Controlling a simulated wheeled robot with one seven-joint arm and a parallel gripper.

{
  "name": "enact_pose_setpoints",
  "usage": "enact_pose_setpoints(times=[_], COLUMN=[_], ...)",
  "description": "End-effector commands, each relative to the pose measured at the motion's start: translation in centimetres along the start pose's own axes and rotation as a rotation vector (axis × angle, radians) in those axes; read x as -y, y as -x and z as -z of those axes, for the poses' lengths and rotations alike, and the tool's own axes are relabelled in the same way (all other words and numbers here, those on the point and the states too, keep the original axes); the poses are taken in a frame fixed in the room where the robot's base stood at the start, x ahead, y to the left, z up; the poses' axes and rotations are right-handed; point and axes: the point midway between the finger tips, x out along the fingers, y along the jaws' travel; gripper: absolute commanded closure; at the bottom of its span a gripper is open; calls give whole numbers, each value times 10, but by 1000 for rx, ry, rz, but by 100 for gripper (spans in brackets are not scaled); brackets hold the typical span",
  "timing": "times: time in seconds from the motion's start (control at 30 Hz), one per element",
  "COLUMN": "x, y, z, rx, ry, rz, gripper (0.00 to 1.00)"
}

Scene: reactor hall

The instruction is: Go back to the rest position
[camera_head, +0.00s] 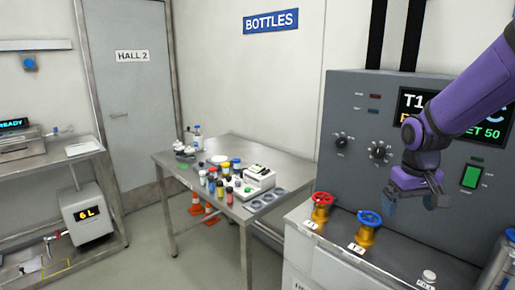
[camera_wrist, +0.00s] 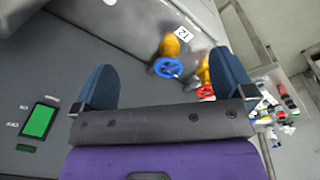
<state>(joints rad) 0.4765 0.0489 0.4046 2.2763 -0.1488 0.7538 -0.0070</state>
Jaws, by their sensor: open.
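My purple arm reaches in from the right in the head view. My gripper (camera_head: 412,203) hangs in front of the grey control panel (camera_head: 350,105), above and to the right of the blue-wheeled valve (camera_head: 368,222). In the wrist view the two blue fingers of my gripper (camera_wrist: 165,88) stand wide apart with nothing between them. The blue valve (camera_wrist: 168,67) and the red valve (camera_wrist: 205,90) lie beyond the fingers. The red valve also shows in the head view (camera_head: 321,205), left of the blue one. My gripper appears apart from both valves.
A metal table (camera_head: 195,165) with several bottles and a white device (camera_head: 258,182) stands under the BOTTLES sign (camera_head: 271,20). Orange cones (camera_head: 207,214) are beneath it. A green switch (camera_head: 471,177) is on the panel, right of my gripper. The floor (camera_head: 150,255) at front left is clear.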

Motion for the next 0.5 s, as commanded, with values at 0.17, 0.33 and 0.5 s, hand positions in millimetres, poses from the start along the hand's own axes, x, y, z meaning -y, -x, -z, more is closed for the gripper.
enact_pose_setpoints(times=[0.17,0.33,0.5], x=[11,21,31], y=[38,75,105], z=[-26,-58,-95], rx=[-58,-127,-203], ry=[-8,-23,-39], rz=[-40,-58,-51], gripper=[0,0,0])
